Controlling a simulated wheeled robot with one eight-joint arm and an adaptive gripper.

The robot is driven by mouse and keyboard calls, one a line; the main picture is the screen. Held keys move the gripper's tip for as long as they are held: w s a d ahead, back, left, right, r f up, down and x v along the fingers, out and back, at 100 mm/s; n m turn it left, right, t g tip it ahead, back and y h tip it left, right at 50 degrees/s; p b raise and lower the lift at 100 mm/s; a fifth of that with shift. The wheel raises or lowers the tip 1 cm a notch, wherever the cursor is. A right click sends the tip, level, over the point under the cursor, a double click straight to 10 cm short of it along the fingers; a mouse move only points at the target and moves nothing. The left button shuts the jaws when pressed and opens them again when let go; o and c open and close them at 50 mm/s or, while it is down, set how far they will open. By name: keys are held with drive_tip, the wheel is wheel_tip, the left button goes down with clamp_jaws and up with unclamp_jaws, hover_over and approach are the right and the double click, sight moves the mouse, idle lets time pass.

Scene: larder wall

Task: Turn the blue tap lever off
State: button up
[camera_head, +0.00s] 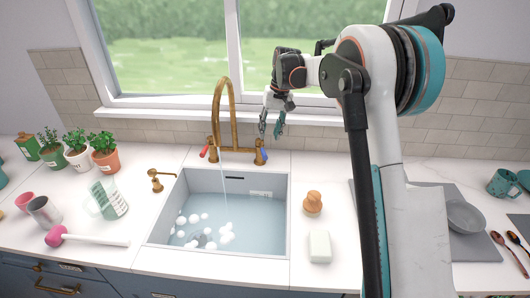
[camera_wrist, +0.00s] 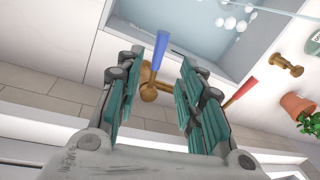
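The brass tap (camera_head: 219,110) stands behind the sink, and a thin stream of water runs from its spout. Its blue lever (camera_head: 263,155) is at the tap's right side; its red lever (camera_head: 204,151) is at the left. My gripper (camera_head: 271,126) is open and empty, pointing down above the blue lever and apart from it in the head view. In the wrist view, the blue lever (camera_wrist: 161,46) shows between my two teal-padded fingers (camera_wrist: 160,66), with its brass mount below it. The red lever (camera_wrist: 241,92) shows outside the right finger.
The sink (camera_head: 168,213) holds water and several white balls or bubbles. A window sill (camera_head: 150,111) and tiled wall are close behind the tap. A brass dispenser (camera_head: 156,179) stands left of the sink; a wooden-topped brush (camera_head: 312,202) and a white block (camera_head: 319,246) lie to the right.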

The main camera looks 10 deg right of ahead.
sight(264, 153)
drive_tip(key=f, duration=0.3)
drive_tip(key=a+f+b, duration=0.1)
drive_tip(key=f, duration=0.5)
drive_tip(key=shift+a, duration=0.4)
drive_tip(key=shift+r, duration=0.1)
clamp_jaws()
